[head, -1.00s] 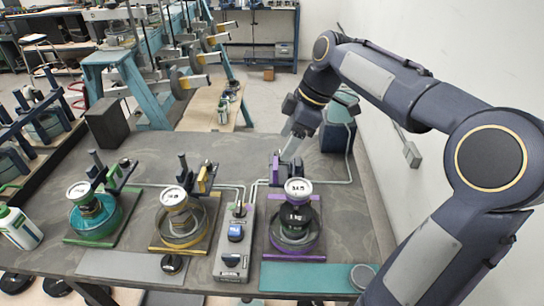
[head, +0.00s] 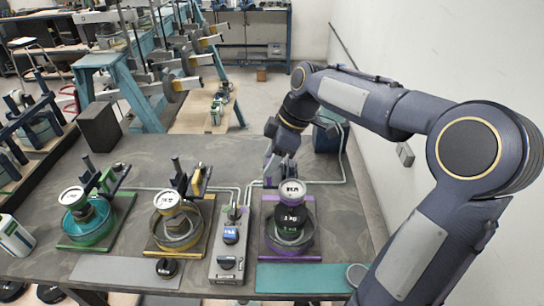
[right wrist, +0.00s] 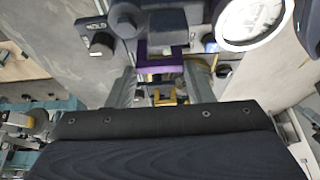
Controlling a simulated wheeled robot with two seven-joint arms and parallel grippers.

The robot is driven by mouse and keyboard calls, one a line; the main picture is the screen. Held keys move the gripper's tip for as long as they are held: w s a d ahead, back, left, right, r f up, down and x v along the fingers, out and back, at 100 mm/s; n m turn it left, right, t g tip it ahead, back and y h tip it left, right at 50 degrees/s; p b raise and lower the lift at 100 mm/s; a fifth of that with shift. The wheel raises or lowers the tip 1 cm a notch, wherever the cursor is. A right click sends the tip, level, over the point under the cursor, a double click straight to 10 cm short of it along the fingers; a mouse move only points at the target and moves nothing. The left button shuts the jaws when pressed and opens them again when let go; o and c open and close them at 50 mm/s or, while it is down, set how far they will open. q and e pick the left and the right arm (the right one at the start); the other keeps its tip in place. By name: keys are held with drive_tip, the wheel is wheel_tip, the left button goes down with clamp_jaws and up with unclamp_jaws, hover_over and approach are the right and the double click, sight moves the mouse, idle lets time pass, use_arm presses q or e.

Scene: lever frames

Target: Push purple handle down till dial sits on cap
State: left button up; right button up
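The purple-framed press stands on the table at the right of the head view, with a round white dial (head: 291,189) above a dark stacked body (head: 291,215). The dial also shows in the right wrist view (right wrist: 252,22). My right gripper (head: 275,178) is just behind the dial and hides most of the purple handle in the head view. In the right wrist view the purple handle (right wrist: 160,62) lies ahead, between the spread fingertips (right wrist: 160,88). I cannot tell whether they touch it. The cap under the dial is not clearly distinguishable. My left gripper is out of view.
A yellow press (head: 178,238) and a green press (head: 88,220) stand to the left. A grey control box (head: 231,240) sits close beside the purple base (head: 264,243). A dark block (head: 99,127) is at the table's back left. A wall runs along the right.

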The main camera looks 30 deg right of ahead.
drive_tip(key=c, duration=0.5)
wheel_tip(320, 180, down, 5)
drive_tip(key=b, duration=0.4)
drive_tip(key=shift+f, duration=0.1)
drive_tip(key=shift+s, duration=0.15)
drive_tip(key=o, duration=1.4)
drive_tip(key=shift+c, duration=0.2)
drive_tip(key=v, duration=0.8)
drive_tip(key=shift+a, duration=0.1)
